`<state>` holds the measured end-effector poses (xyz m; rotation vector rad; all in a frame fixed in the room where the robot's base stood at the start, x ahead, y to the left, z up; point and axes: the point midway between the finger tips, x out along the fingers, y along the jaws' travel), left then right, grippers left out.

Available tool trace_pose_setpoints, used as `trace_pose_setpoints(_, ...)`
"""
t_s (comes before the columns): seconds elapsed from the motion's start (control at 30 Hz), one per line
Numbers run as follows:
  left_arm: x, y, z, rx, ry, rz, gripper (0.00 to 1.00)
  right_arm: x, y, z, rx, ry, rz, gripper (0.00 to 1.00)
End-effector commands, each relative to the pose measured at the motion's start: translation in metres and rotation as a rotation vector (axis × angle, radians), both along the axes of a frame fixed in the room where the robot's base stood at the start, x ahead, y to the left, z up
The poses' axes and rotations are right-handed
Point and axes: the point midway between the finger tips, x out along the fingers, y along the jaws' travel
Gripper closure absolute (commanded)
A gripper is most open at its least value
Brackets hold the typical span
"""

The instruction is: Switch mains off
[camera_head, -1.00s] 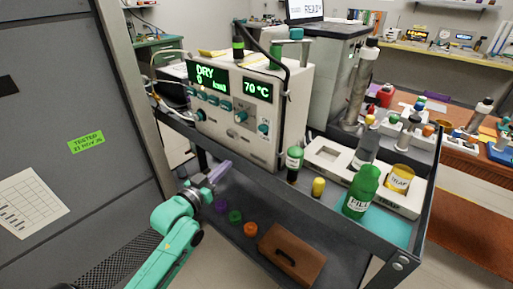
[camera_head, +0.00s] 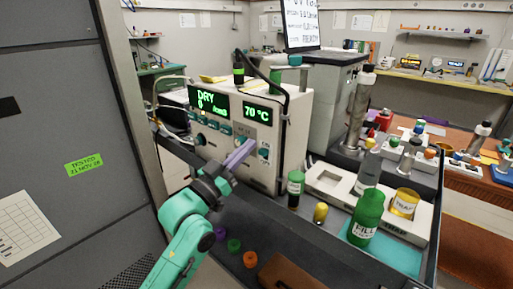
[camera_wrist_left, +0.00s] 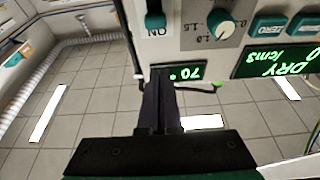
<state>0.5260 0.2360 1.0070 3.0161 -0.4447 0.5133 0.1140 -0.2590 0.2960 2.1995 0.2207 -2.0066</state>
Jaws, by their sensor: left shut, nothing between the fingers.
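The particle classifier (camera_head: 265,185) is a cream box on the cart, with two green displays reading "DRY" and "70 °C". A small teal switch (camera_head: 264,152) sits at the right of its front panel, beside a knob. In the left wrist view the panel is upside down; the switch (camera_wrist_left: 154,20) there is dark with an "ON" mark beside it. My left gripper (camera_head: 248,148) is shut and empty, its purple-grey fingers in front of the panel just left of the switch. It also shows in the left wrist view (camera_wrist_left: 160,75). Contact cannot be told. My right gripper is out of view.
A green bottle (camera_head: 366,215), a yellow container (camera_head: 404,203) and a small dark bottle (camera_head: 295,190) stand on the cart right of the classifier. A tall grey cabinet (camera_head: 70,120) fills the left side. Colored caps lie on the lower shelf.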

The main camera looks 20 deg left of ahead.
Motion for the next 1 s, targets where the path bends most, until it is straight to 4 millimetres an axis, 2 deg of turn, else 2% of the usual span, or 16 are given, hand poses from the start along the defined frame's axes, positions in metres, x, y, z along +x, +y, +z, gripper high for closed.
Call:
trace_pose_setpoints(0.03,0.01,-0.002,0.009,-0.002,-0.003,0.001,1.0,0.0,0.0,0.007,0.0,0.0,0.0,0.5)
trace_pose_setpoints(0.17,0.036,-0.011,0.017,-0.001,-0.002,0.0,1.0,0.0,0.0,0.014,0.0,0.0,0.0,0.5)
trace_pose_setpoints(0.2,0.04,-0.012,0.011,0.0,0.003,0.0,1.0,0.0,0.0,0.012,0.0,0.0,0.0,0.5)
trace_pose_setpoints(0.3,0.038,-0.011,-0.012,0.001,0.005,0.0,1.0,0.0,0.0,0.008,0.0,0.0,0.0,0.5)
trace_pose_setpoints(0.4,0.038,-0.012,-0.023,0.002,0.003,-0.001,1.0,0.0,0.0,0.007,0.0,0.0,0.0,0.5)
trace_pose_setpoints(0.8,0.037,-0.011,-0.029,0.001,0.001,0.0,1.0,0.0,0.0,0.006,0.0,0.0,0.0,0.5)
trace_pose_setpoints(1.0,0.037,-0.011,-0.057,0.004,0.004,0.001,1.0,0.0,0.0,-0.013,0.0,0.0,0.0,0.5)
